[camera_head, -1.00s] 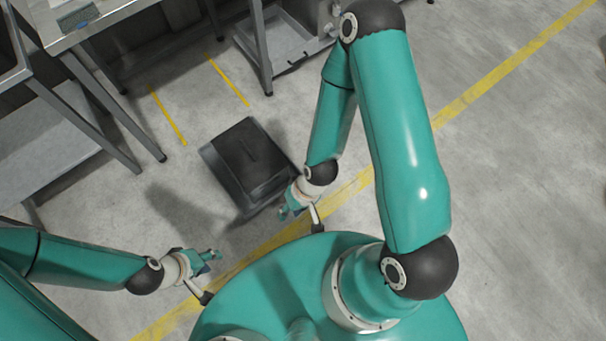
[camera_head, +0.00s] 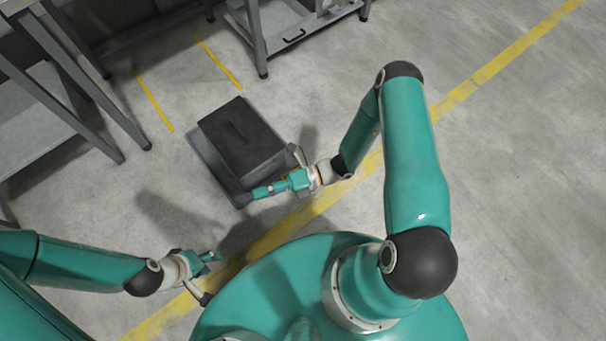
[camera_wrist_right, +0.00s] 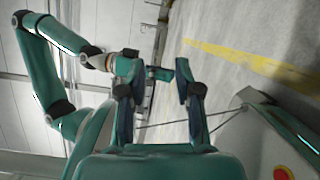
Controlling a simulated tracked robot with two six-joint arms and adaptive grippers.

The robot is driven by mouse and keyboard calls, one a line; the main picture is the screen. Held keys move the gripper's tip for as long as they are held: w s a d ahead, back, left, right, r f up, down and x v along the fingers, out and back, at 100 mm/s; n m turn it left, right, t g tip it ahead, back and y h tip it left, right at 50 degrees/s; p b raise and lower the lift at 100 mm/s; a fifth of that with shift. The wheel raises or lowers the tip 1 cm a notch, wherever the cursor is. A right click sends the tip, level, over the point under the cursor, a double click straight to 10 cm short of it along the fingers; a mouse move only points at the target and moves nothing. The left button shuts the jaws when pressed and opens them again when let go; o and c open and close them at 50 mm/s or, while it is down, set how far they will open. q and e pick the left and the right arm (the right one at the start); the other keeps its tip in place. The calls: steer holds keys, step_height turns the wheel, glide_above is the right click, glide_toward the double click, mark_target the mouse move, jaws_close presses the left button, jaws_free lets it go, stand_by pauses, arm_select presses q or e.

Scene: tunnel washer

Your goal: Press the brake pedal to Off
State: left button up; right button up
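No brake pedal can be made out in either view. A dark lidded box (camera_head: 243,140) stands on a grey tray-like base (camera_head: 208,165) on the floor. My right gripper (camera_head: 262,191) points left across the near corner of the base in the head view; whether it touches is unclear. In the right wrist view my right gripper (camera_wrist_right: 156,80) has its fingers apart with nothing seen held. My left gripper (camera_head: 213,257) hangs lower left, apart from the box; its finger opening is too small to judge. It also shows in the wrist view (camera_wrist_right: 158,73).
Metal tables stand at the upper left, with a table leg (camera_head: 259,45) beyond the box. A yellow floor line (camera_head: 290,220) runs diagonally between the box and my base. Open concrete floor (camera_head: 520,170) lies to the right.

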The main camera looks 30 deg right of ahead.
steer(key=w+d+f+m+t+h+b, duration=0.35)
steer(key=d+f+m+t+b, duration=0.35)
steer(key=f, duration=0.6)
steer(key=s+d+f+m+t+h+b, duration=0.3)
steer(key=d+f+m+h+b, duration=0.4)
steer(key=f, duration=0.6)
steer(key=s+d+f+m+t+h+b, duration=0.45)
steer(key=d+f+m+b, duration=0.35)
steer(key=f, duration=0.5)
steer(key=shift+n+g+h, duration=0.4)
steer(key=shift+n+g, duration=0.05)
steer(key=shift+n, duration=0.45)
steer(key=w+b, duration=0.1)
steer(key=w, duration=1)
steer(key=w+b, duration=0.1)
steer(key=w, duration=0.5)
steer(key=shift+w+a+r+b, duration=0.2)
steer(key=shift+a+r+b, duration=0.05)
steer(key=shift+a+b, duration=0.1)
arm_select(q)
step_height(320, 180, down, 28)
steer(key=shift+r, duration=0.15)
